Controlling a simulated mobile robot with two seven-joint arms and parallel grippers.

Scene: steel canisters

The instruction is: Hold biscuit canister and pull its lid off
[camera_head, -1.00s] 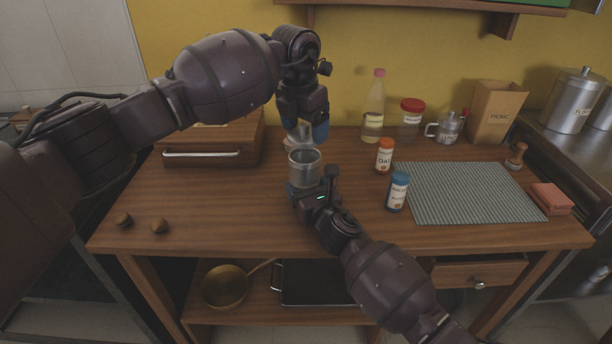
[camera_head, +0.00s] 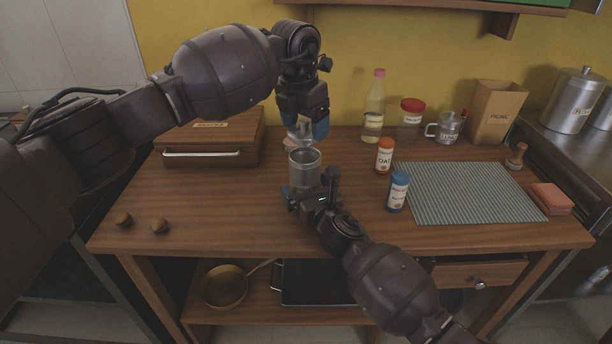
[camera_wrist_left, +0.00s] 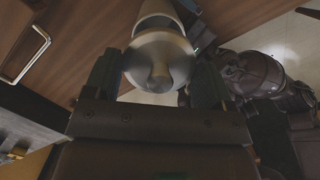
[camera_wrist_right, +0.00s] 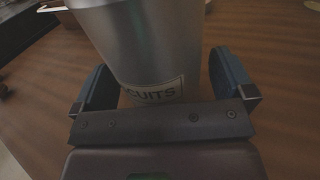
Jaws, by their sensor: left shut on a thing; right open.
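The steel biscuit canister (camera_head: 304,172) stands upright on the wooden table with its top open. Part of its label shows in the right wrist view (camera_wrist_right: 150,50). My right gripper (camera_head: 304,192) is open, with its fingers on either side of the canister's lower part; a gap shows beside the right finger in the right wrist view. My left gripper (camera_head: 305,130) is shut on the lid (camera_wrist_left: 160,62), a round steel disc with a knob. It holds the lid above and behind the canister, apart from its rim; fingers hide part of it in the head view.
An orange-capped jar (camera_head: 384,156) and a blue-capped jar (camera_head: 397,192) stand right of the canister, beside a grey ribbed mat (camera_head: 470,192). A wooden box (camera_head: 212,140) stands at the back left.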

